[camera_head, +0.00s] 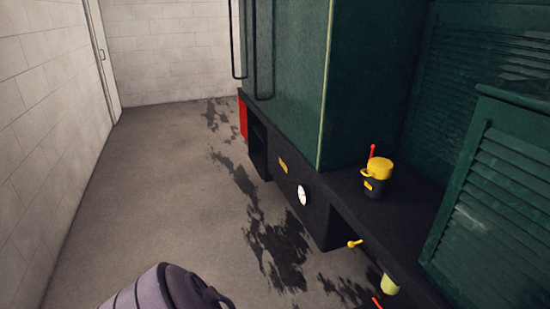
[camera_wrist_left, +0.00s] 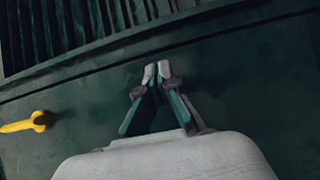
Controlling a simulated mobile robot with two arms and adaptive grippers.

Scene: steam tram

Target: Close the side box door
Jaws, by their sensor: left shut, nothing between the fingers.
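In the left wrist view my left gripper (camera_wrist_left: 157,72) is shut and empty. Its fingertips are in front of a dark green panel (camera_wrist_left: 250,75) with louvre slats along its top. I cannot tell whether they touch it. A yellow handle (camera_wrist_left: 25,123) sticks out to the left of the fingers. In the head view a green louvred panel (camera_head: 505,190) stands at the right, in front of another louvred wall. I cannot tell for certain which panel is the side box door. The left gripper's fingers and the right gripper do not show in the head view.
The tram's dark ledge (camera_head: 420,205) holds a yellow and black can (camera_head: 377,178). A pale wall (camera_head: 35,120) runs along the left. The floor (camera_head: 155,190) between is clear, with dark stains.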

